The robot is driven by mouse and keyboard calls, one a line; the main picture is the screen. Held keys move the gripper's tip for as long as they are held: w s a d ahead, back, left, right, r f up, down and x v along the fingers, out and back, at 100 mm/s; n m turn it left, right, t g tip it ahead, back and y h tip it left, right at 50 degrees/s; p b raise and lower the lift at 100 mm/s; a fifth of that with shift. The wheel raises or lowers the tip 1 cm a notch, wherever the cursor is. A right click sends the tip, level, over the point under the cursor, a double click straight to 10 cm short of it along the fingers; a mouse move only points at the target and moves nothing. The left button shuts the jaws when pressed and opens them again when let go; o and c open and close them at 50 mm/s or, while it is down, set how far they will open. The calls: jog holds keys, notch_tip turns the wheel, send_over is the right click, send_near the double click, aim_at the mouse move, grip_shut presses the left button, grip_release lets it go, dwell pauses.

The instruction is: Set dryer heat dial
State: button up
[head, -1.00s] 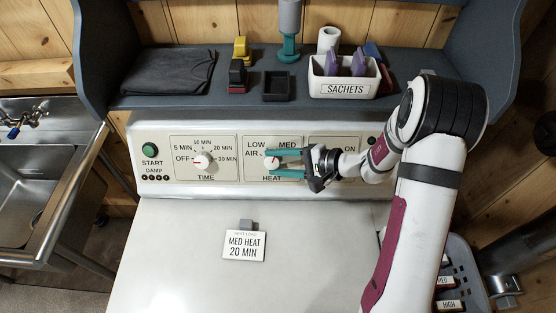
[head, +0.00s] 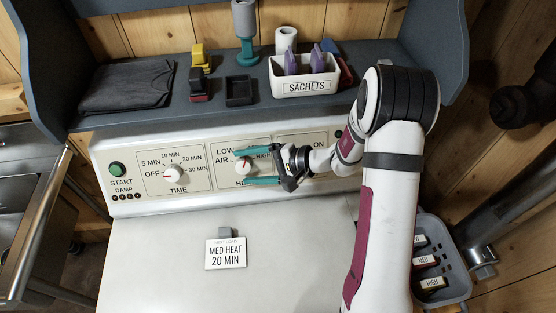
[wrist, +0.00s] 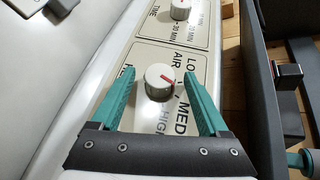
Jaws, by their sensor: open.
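The heat dial (head: 243,166) is a white round knob with a red pointer on the dryer's panel. It also shows in the wrist view (wrist: 154,88). My gripper (head: 248,167) has teal fingers, open, one on each side of the dial. In the wrist view my gripper (wrist: 159,76) shows gaps between both fingers and the knob. A finger hides part of the heat labels in the head view. A card (head: 225,253) on the dryer reads MED HEAT, 20 MIN.
The time dial (head: 173,174) is left of the heat dial, its pointer toward OFF. A green start button (head: 117,169) is farther left. A shelf above holds a sachet bin (head: 304,86), a dark cloth (head: 127,86) and small items. A grey basket (head: 447,279) stands right.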

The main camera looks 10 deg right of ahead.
jog(key=v, duration=1.5)
jog(key=shift+d, duration=0.3)
jog(key=shift+s, duration=0.15)
jog(key=s+a+r+n+g+h, duration=0.2)
jog(key=s+a+r+g, duration=0.2)
jog(key=s+a, duration=0.25)
jog(key=s+n+g+h, duration=0.1)
jog(key=s+h, duration=0.7)
jog(key=s, duration=0.9)
jog(key=shift+d+r+n, duration=0.15)
jog(key=shift+r+n, duration=0.15)
jog(key=shift+n, duration=0.1)
